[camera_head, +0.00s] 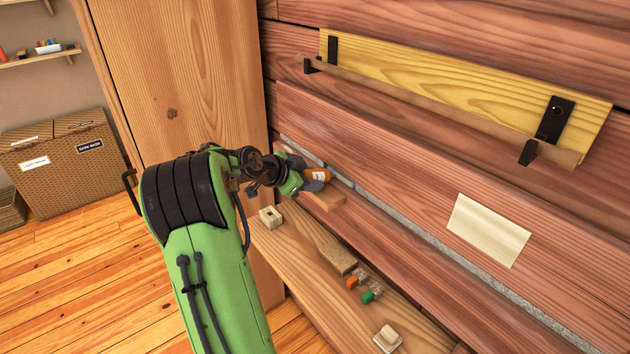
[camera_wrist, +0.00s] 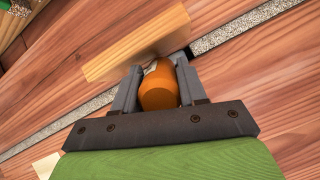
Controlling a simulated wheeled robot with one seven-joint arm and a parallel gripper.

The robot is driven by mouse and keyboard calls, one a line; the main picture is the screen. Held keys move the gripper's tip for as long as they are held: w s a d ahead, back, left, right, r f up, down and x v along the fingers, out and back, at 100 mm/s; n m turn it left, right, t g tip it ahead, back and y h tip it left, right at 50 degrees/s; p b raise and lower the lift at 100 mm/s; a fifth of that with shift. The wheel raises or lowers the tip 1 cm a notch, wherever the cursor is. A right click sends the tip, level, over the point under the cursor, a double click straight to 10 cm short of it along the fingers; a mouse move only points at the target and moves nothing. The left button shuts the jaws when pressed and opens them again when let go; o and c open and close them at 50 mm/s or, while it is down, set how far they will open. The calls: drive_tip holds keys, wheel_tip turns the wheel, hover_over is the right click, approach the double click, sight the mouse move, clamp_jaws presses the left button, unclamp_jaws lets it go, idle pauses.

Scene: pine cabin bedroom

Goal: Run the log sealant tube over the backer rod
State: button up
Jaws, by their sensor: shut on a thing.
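My gripper (camera_head: 316,181) is shut on the orange sealant tube (camera_head: 318,175), close to the log wall. In the wrist view the tube (camera_wrist: 158,88) sits between the two grey jaws (camera_wrist: 158,92), with a pale label patch on it. Its far end is hidden. The backer rod (camera_head: 450,256) is a speckled grey strip in the seam between two logs, running down to the right. It shows on both sides of my gripper in the wrist view (camera_wrist: 240,28). I cannot tell whether the tube touches it.
A light wooden block (camera_wrist: 135,45) lies beside the tube in view. A bench (camera_head: 300,247) below holds a brown block (camera_head: 338,257), small orange and green pieces (camera_head: 368,296) and a cream block (camera_head: 387,338). A pale sheet (camera_head: 488,230) and a rail board (camera_head: 450,85) are on the wall.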

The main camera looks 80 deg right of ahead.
drive_tip(key=shift+w+d+p, duration=0.7)
drive_tip(key=shift+w+d, duration=0.6)
drive_tip(key=shift+w, duration=0.1)
drive_tip(key=shift+a, duration=0.1)
drive_tip(key=shift+w+a+b, duration=1.15)
drive_tip(key=shift+w+a, duration=0.8)
drive_tip(key=shift+a, duration=0.3)
drive_tip(key=shift+w+a, duration=1)
drive_tip(key=shift+a, duration=0.1)
drive_tip(key=shift+w, duration=0.1)
